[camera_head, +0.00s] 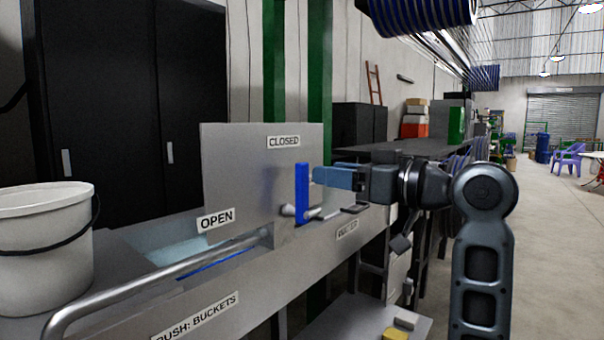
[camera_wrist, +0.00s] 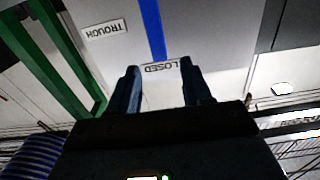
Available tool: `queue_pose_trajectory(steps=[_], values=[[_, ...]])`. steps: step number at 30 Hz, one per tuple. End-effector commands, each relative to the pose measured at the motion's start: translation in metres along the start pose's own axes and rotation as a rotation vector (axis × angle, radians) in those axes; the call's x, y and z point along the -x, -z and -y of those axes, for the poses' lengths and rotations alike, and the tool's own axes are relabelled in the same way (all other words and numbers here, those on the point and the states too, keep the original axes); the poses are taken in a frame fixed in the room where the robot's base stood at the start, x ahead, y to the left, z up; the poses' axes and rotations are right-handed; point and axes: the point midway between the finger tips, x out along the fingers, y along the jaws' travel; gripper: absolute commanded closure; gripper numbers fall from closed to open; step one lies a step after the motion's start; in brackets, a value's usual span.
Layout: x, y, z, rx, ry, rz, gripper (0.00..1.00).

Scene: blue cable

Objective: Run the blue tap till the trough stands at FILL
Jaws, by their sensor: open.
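The blue tap lever (camera_head: 302,193) stands upright on the grey panel (camera_head: 240,160), its top towards the CLOSED sign (camera_head: 283,142); the OPEN sign (camera_head: 216,218) is lower left. My gripper (camera_head: 318,176) is open, just right of the lever's upper part. In the wrist view the lever (camera_wrist: 152,30) shows as a blue bar ahead, lined up with the gap between my fingers (camera_wrist: 158,82). I cannot tell if they touch it. The trough (camera_head: 180,252) shows pale blue inside, partly hidden by the panel and rail. I see no FILL mark.
A white bucket (camera_head: 45,250) stands at the left. A metal rail (camera_head: 150,282) runs along the front, above a sign about buckets (camera_head: 197,318). A TROUGH sign (camera_wrist: 104,29) shows in the wrist view. Green posts (camera_head: 320,80) rise behind the panel. Open floor (camera_head: 560,240) lies at the right.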

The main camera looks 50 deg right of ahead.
Motion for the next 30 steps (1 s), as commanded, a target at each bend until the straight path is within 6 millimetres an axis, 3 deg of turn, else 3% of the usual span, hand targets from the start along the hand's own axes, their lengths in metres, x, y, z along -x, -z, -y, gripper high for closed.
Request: queue_pose_trajectory(steps=[5,18,30], values=[[-0.006,0.005,-0.001,0.013,0.006,0.002,0.51],[-0.067,0.005,0.0,0.011,0.006,0.002,0.51],[-0.077,0.004,-0.001,0.013,0.003,0.001,0.51]])
